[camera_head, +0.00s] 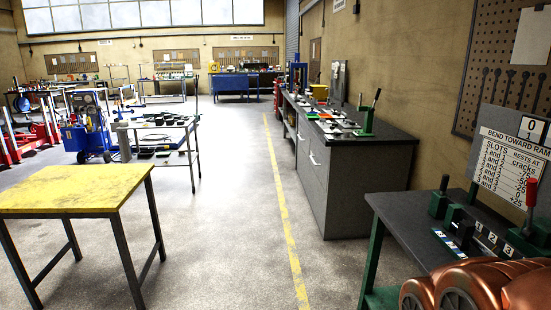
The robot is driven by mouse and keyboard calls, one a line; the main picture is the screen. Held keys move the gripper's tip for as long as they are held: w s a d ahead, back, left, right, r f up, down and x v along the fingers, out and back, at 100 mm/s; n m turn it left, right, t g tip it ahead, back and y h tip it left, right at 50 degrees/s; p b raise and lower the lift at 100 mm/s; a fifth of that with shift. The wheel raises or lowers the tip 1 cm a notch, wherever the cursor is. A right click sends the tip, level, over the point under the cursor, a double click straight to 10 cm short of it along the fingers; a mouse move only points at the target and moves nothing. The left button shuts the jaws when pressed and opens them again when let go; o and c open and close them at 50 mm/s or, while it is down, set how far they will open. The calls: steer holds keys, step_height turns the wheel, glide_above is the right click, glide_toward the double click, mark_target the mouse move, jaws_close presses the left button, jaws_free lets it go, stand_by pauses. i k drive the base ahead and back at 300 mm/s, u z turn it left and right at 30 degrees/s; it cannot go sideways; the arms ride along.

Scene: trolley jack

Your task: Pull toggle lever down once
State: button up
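No part is marked as the toggle lever, so I cannot tell which one the task names. A red-handled upright lever (531,194) stands on a green fixture (533,238) on the near right bench. A short green post with a dark top (440,198) stands at that bench's left side. A green device (366,122) with a slanted dark lever (375,98), raised up and to the right, stands on the dark counter farther back. My gripper is not in view.
The near bench (405,212) holds numbered blocks (480,235) and a sign (508,165). The grey cabinet (340,190) stands behind it. A yellow-topped table (75,190) is at left. Floor between is clear, with a yellow line (283,215).

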mark_target(531, 183)
steer(key=z, duration=1.45)
steer(key=k, duration=0.65)
steer(key=z, duration=0.15)
steer(key=i, duration=1.25)
steer(key=u, duration=0.55)
